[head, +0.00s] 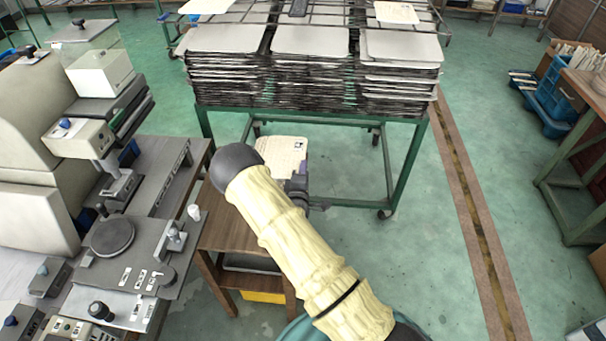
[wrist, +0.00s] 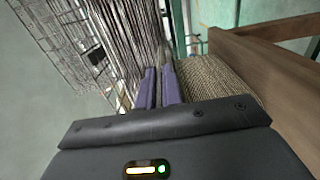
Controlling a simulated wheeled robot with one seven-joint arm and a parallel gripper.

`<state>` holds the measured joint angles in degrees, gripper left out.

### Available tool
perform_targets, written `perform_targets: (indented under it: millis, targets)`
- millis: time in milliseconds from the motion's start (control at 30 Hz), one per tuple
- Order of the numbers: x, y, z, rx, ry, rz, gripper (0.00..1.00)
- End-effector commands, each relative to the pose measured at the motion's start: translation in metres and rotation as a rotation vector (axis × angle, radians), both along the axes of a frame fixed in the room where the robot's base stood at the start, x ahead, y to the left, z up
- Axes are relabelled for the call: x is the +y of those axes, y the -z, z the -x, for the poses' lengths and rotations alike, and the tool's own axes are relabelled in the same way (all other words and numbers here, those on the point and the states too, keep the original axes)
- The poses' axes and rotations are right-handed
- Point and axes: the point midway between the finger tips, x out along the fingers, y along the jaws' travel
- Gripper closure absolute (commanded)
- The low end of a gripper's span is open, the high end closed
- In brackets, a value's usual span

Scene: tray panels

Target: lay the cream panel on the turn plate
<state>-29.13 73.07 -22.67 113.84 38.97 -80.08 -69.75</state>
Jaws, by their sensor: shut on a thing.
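The cream panel (head: 281,152) is in the head view, beyond my forearm, above the far end of a small wooden table. A small dark mark shows near its right corner. My gripper (head: 298,182) is at the panel's right side, partly behind my arm. In the wrist view the purple fingers (wrist: 160,85) are close together, shut on the thin panel; the grip itself is hard to make out. The turn plate (head: 112,236) is a bare round grey disc on the machine bench at left, well apart from the panel.
The wooden table (head: 225,238) stands between my arm and the machine bench. Behind is a green-framed rack (head: 310,115) with tall stacks of panels (head: 310,70). Knobs and a small post (head: 176,238) stand around the turn plate. The floor at right is open.

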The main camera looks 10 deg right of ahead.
Motion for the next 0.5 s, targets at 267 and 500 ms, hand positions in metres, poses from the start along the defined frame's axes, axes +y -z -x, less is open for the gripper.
perform_targets:
  millis: [267, 500]
  targets:
    - [0.0000, 0.0029, -0.0001, -0.001, 0.000, 0.000, 1.00]
    - [0.0000, 0.0061, 0.0000, -0.001, 0.000, 0.000, 0.77]
